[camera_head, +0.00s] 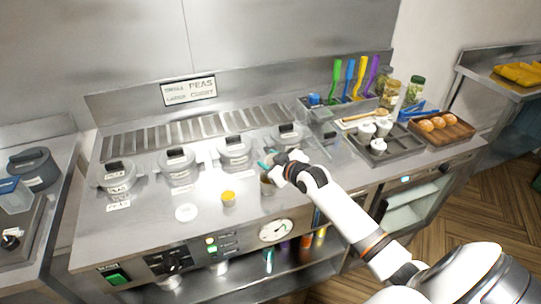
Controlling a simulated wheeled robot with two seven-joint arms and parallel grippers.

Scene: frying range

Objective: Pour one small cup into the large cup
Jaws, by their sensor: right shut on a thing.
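A cup with yellow-orange contents (228,198) stands upright on the steel counter, left of my right gripper. My right gripper (268,164) has teal fingertips and is shut on a greyish cup (267,185), which is partly hidden by the gripper. The held cup's contents do not show clearly, and I cannot tell whether it touches the counter. The two cups are apart, and I cannot surely tell which is the large one. My left gripper is not in view.
Several grey lidded pots (235,152) line the counter behind the cups. A white disc (187,212) lies at the front left. A dark tray (385,150) with white containers and a wooden tray of buns (458,130) are at the right. The front counter between disc and pots is clear.

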